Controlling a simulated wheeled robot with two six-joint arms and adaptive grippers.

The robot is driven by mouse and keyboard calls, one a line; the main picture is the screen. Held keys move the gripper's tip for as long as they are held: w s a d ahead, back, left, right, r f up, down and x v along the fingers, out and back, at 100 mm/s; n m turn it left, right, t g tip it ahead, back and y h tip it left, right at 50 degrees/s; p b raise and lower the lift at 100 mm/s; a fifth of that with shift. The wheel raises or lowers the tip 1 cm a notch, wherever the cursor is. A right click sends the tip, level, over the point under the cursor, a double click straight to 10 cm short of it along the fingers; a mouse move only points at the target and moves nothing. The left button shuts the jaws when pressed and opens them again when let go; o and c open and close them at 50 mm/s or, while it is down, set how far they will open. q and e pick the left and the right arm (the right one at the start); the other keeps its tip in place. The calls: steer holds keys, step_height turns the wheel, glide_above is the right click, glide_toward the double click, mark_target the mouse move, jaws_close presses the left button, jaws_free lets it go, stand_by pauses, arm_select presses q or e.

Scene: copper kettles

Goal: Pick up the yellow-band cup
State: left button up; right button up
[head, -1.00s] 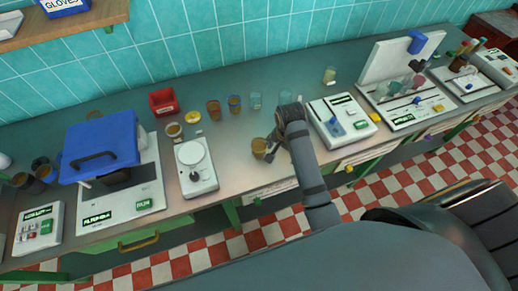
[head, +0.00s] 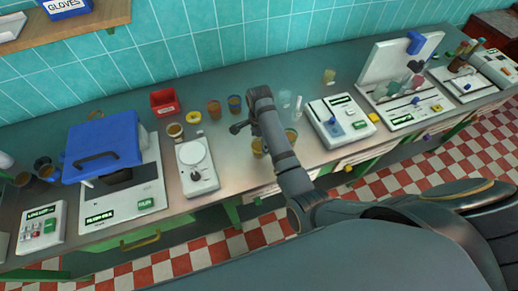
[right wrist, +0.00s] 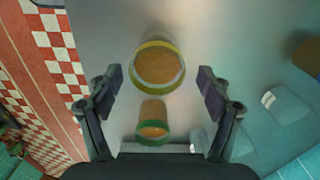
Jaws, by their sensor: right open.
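The yellow-band cup (right wrist: 158,65), holding amber-brown contents, stands upright on the grey worktop in the right wrist view. In the head view the yellow-band cup (head: 257,148) is partly covered by my right arm. My right gripper (right wrist: 159,85) is open and empty above the worktop, its fingers framing the cup on both sides with gaps. In the head view the right gripper (head: 240,127) is mostly hidden by its own arm. A green-band cup (right wrist: 152,120) stands close by; it also shows in the head view (head: 291,134). My left gripper is out of view.
Brown cups (head: 214,109) and a clear glass (head: 284,98) stand towards the tiled wall. A white scale (head: 196,168) is left of the yellow-band cup, a white device (head: 341,120) to the right. The worktop's front edge is close.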

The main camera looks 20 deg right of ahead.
steer(key=shift+s+f+p, duration=0.1)
steer(key=shift+f+p, duration=0.15)
steer(key=shift+p, duration=0.05)
step_height(320, 180, down, 4)
steer(key=shift+s+a+p, duration=0.1)
steer(key=shift+s+p, duration=0.05)
steer(key=shift+p, duration=0.45)
steer(key=shift+f, duration=0.35)
steer(key=c, duration=1.3)
steer(key=shift+r, duration=0.2)
